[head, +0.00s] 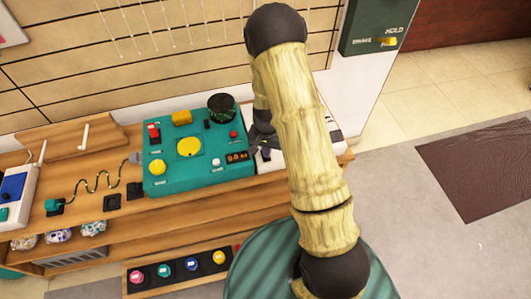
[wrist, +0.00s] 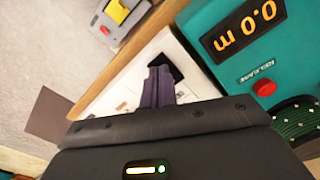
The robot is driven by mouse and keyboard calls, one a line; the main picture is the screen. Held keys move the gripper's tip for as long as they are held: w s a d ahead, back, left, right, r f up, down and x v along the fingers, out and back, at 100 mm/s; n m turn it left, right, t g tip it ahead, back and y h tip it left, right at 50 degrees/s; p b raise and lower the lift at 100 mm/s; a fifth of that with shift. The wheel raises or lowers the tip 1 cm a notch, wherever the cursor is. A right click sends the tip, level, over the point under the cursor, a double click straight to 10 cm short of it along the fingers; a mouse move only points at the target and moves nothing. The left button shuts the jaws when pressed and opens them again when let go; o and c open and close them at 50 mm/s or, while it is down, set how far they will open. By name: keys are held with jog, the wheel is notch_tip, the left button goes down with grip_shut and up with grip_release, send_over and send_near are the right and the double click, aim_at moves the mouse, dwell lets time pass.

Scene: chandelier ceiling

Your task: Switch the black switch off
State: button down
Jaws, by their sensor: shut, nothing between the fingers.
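A black switch (wrist: 176,67) is set in a white panel (wrist: 133,82), partly covered by my fingertips in the wrist view. The white panel (head: 275,162) also shows in the head view, on the wooden shelf to the right of the teal console. My gripper (wrist: 160,72) is shut and empty, its dark purple fingers pointing at the switch. In the head view my gripper (head: 265,152) is over the white panel, largely hidden by my arm. I cannot tell whether the fingertips touch the switch or which way it is set.
A blue-and-white device (head: 15,195) sits at the far left. A row of coloured buttons (head: 178,268) is below. A green wall box (head: 372,25) hangs upper right.

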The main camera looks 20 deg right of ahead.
notch_tip(320, 180, up, 6)
jog(key=p, duration=0.4)
jog(key=shift+p, duration=0.3)
jog(key=shift+r, duration=0.1)
dwell(0.4)
jog(key=s+r+n+t+p, duration=0.1)
jog(key=s+r, duration=0.3)
jog(key=r, duration=0.5)
jog(key=s+r+n+p, duration=0.3)
jog(key=s+r, duration=0.2)
jog(key=r, duration=0.4)
jog(key=s+r+n+t+p, duration=0.1)
jog(key=s+r+n, duration=0.1)
jog(key=s+r, duration=0.3)
notch_tip(320, 180, up, 4)
jog(key=shift+s+f+t+p, duration=0.1)
jog(key=shift+s+t+p, duration=0.1)
jog(key=shift+t+p, duration=0.15)
